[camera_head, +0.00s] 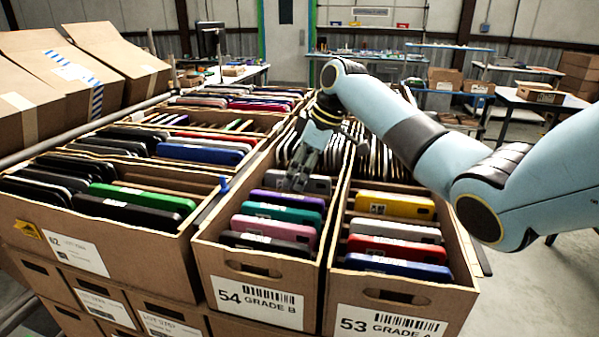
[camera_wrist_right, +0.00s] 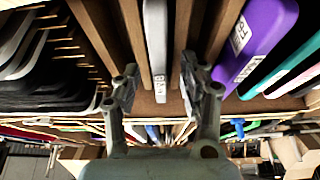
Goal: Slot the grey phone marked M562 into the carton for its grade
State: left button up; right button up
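A grey phone (camera_head: 319,185) stands on edge in the carton marked 54 GRADE B (camera_head: 262,299), behind a purple phone (camera_head: 287,200). My right gripper (camera_head: 298,181) is over this carton, pointing down at the grey phone. In the right wrist view the grey phone (camera_wrist_right: 155,40) lies between the two fingers of my right gripper (camera_wrist_right: 157,88), with a gap on each side. The fingers are open. The phone's label is too small to read fully, so I cannot confirm M562. The carton marked 53 GRADE A (camera_head: 390,318) stands to the right. My left gripper is not in view.
The grade A carton holds yellow, grey, red and blue phones (camera_head: 395,205) in front and thin dark items behind. Carton 62 (camera_head: 75,255) at the left holds black and green phones. Cardboard dividers separate the slots. Tilted boxes (camera_head: 115,60) line the left.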

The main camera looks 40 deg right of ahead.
jog(key=v, duration=1.2)
jog(key=shift+d, duration=0.1)
notch_tip(320, 180, up, 7)
jog(key=p, duration=0.5)
jog(key=shift+f, duration=0.15)
dwell(0.4)
